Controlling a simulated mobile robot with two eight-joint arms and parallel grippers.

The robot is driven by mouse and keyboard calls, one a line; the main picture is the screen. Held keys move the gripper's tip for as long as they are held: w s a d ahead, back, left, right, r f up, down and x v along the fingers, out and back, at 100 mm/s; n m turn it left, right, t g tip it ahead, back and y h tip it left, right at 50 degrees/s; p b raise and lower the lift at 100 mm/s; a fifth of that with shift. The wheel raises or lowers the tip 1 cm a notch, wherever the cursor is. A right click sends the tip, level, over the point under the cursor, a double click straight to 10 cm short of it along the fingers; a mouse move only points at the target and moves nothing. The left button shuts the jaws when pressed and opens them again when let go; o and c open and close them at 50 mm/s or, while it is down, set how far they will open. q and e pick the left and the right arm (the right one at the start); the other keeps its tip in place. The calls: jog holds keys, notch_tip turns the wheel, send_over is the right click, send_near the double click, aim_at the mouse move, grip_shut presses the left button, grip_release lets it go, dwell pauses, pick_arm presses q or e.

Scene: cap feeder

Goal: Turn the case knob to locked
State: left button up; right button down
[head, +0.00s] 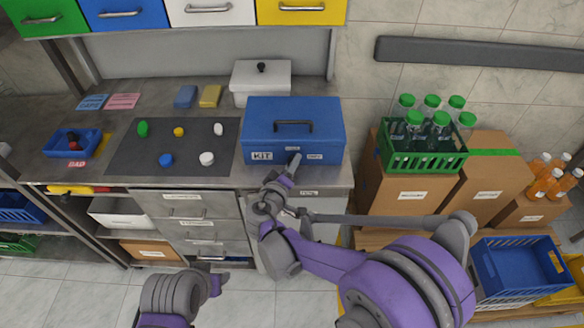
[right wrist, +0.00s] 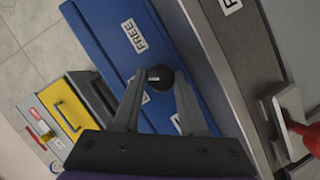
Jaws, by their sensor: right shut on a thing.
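The blue case (head: 260,112) stands on the bench with its lid down, a dark handle on top and a KIT label on its front. Its front also shows in the right wrist view (right wrist: 97,25). The round black case knob (right wrist: 160,77) sits on that front between a FREE label (right wrist: 133,35) and another label mostly hidden by a finger. My right gripper (head: 293,160) is at the front of the case; in the right wrist view its fingers (right wrist: 160,85) are shut on the knob. My left gripper (head: 216,284) is low in the head view, away from the case; its fingers are unclear.
A dark mat (head: 120,160) with several small caps lies left of the case. A white lidded box (head: 245,80) stands behind it. A green crate of bottles (head: 430,163) on cartons is to the right. Drawers (head: 185,205) are below the bench.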

jog(key=n+b, duration=0.1)
jog(key=n, duration=0.1)
jog(key=n+t+h+b, duration=0.1)
jog(key=b, duration=0.1)
jog(key=shift+a+f+n+h, duration=0.1)
jog(key=shift+f+n+h, duration=0.1)
jog(key=shift+n+h, duration=0.15)
jog(key=shift+n+t, duration=0.25)
jog(key=shift+t, duration=0.05)
jog(key=shift+c, duration=2.2)
grip_release()
jog(key=shift+r, duration=0.1)
